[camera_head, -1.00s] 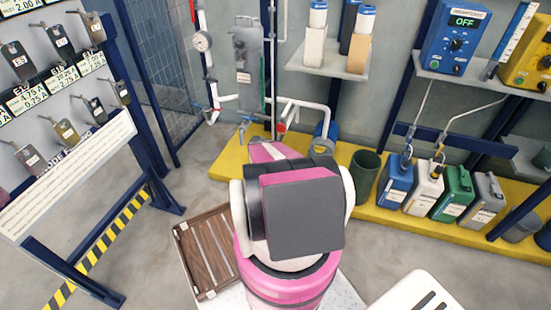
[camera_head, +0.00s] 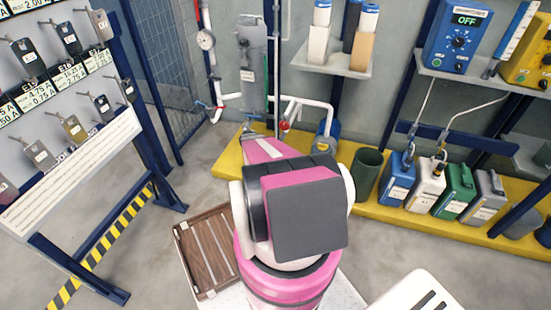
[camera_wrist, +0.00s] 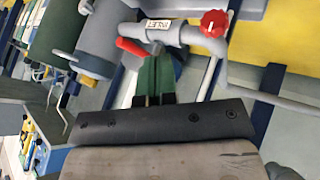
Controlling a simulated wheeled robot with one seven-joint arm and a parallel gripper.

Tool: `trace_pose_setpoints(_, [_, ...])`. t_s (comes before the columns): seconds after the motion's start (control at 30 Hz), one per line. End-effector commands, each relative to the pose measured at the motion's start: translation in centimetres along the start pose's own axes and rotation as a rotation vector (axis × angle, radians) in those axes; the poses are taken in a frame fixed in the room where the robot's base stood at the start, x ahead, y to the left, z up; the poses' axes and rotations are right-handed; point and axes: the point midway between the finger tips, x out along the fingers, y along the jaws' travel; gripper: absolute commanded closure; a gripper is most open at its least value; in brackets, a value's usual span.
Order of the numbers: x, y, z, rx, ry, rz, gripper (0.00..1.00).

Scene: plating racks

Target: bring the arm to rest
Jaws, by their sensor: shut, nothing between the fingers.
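My arm, pink and white with a dark grey block, stands folded at the lower middle of the head view. A pink link of it points away toward the yellow platform. My gripper is hidden behind the arm in the head view. A white pipe (camera_wrist: 180,33) with a label, a red knob (camera_wrist: 214,22) and a red lever (camera_wrist: 131,48) appear beyond the fingers; whether any touches cannot be told.
A tag board (camera_head: 75,175) stands at left. A wooden slatted crate (camera_head: 205,250) lies beside my base. Several canisters (camera_head: 460,190) and a green bin (camera_head: 367,174) stand on the yellow platform (camera_head: 400,217). Grey floor (camera_head: 405,255) is open at right.

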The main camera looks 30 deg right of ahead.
Motion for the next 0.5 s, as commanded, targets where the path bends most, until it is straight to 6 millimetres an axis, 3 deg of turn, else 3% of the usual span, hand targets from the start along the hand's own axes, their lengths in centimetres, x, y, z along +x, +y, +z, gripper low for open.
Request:
trace_pose_setpoints(0.03, [-1.3,0.2,0.1,-0.001,0.001,-0.002,1.0])
trace_pose_setpoints(0.2, [-3.8,0.3,0.2,0.0,0.002,-0.001,1.0])
trace_pose_setpoints(0.5, [-5.4,0.3,0.2,0.0,0.0,0.0,1.0])
